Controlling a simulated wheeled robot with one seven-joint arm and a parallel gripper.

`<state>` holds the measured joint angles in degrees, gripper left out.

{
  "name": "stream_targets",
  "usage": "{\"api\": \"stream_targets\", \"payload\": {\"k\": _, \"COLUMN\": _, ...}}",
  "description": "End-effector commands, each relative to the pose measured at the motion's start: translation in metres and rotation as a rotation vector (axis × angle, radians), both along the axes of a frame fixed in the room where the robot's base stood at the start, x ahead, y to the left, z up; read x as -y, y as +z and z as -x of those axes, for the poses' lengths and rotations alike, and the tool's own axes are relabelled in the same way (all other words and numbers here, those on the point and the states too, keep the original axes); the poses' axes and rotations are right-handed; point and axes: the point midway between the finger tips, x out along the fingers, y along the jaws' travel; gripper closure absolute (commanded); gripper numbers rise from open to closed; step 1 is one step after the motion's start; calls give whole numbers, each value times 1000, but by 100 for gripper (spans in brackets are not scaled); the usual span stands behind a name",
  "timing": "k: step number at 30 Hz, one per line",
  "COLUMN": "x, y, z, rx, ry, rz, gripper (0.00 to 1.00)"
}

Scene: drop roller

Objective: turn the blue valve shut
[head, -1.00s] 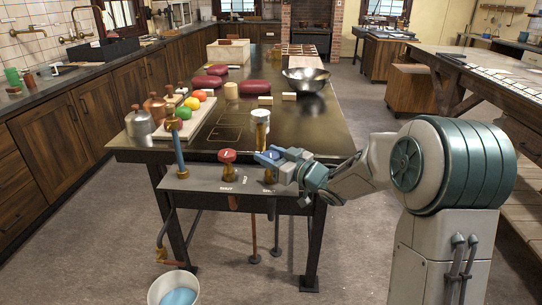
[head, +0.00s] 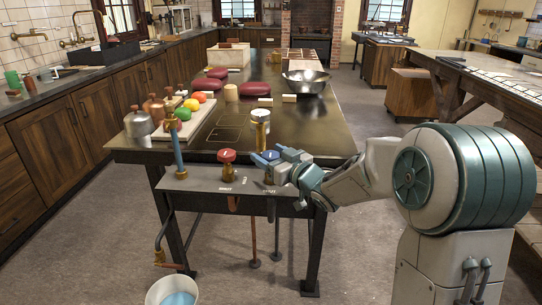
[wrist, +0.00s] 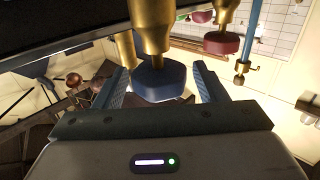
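The blue valve (head: 270,156) is a blue knob on a brass stem, on the right of a grey panel (head: 205,182) at the table's near end. It also shows in the wrist view (wrist: 160,80), between the fingers. My gripper (head: 275,161) reaches it from the right. In the wrist view my gripper (wrist: 160,68) is open, one finger on each side of the knob, with narrow gaps visible. The fingers partly hide the knob in the head view. Small lettering marks the panel, too small to read surely near the blue valve.
A red valve (head: 227,157) stands just left of the blue one. A blue pipe with a brass top (head: 177,150) rises at the panel's left. A gauge-like brass cylinder (head: 261,128) stands behind. A bucket (head: 172,293) holding blue is on the floor.

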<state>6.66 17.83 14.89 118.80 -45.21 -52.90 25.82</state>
Motion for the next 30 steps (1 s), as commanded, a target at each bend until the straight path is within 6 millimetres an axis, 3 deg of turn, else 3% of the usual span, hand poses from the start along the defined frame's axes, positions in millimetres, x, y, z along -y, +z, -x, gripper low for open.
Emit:
{"api": "stream_targets", "payload": {"k": 11, "x": 12, "y": 1, "z": 12, "rx": 1, "ry": -2, "rz": 1, "gripper": 35}}
{"api": "stream_targets", "payload": {"k": 24, "x": 76, "y": 1, "z": 83, "rx": 1, "ry": -3, "rz": 1, "gripper": 35}}
{"api": "stream_targets", "payload": {"k": 30, "x": 90, "y": 0, "z": 99, "rx": 0, "ry": -2, "rz": 1, "gripper": 35}}
